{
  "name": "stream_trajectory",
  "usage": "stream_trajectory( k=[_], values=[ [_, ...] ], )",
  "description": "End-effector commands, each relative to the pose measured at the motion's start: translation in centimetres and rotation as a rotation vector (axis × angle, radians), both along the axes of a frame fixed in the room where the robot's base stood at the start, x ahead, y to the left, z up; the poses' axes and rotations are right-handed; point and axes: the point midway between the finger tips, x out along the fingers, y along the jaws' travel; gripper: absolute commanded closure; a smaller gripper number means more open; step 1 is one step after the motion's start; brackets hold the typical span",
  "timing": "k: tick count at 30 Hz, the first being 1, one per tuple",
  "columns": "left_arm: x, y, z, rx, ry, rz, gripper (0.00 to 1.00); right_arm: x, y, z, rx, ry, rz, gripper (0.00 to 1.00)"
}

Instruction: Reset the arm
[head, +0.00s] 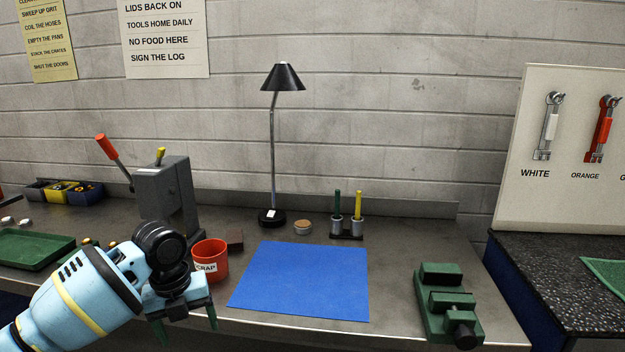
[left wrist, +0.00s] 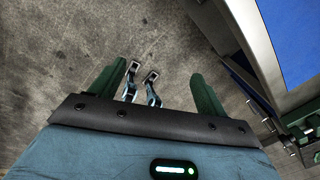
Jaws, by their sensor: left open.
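My left arm comes in from the lower left in the head view. Its left gripper (head: 187,326) hangs at the front edge of the steel workbench (head: 395,265), with green fingers pointing down and apart. The red scrap cup (head: 210,262) stands just behind it. In the left wrist view the same gripper (left wrist: 157,80) is open over the grey floor (left wrist: 60,75). Two small metallic parts (left wrist: 151,88) show between its fingers; I cannot tell what they are or whether they touch it. My right gripper is not in view.
A grey lever press (head: 168,195) stands behind my left arm. A blue mat (head: 305,280) lies bare in the middle. A black lamp (head: 272,150) stands behind it, a green vise (head: 448,305) to the right. A tool board (head: 565,200) stands at the far right.

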Motion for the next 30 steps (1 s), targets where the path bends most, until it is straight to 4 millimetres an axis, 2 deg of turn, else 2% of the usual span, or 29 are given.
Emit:
stream_trajectory(
  k=[1,8,12,18,24,30],
  values=[
    [-0.3,-0.9,-1.6,-0.02,-0.003,0.03,0.24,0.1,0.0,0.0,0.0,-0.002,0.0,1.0],
    [-1.9,-4.9,-8.9,-0.147,-0.03,0.255,0.24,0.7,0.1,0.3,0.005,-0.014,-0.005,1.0],
    [-3.8,-7.7,-13.7,-0.26,-0.038,0.453,0.24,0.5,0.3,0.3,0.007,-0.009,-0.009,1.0],
    [-7.4,-10.8,-19.4,-0.428,-0.025,0.765,0.24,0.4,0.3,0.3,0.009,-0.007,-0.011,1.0],
    [-11.7,-12.3,-23.9,-0.585,0.01,1.101,0.24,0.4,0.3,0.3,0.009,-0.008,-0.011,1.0],
    [-16.6,-12.2,-27.3,-0.727,0.048,1.447,0.24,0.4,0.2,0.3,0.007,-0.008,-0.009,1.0]
  ],
)
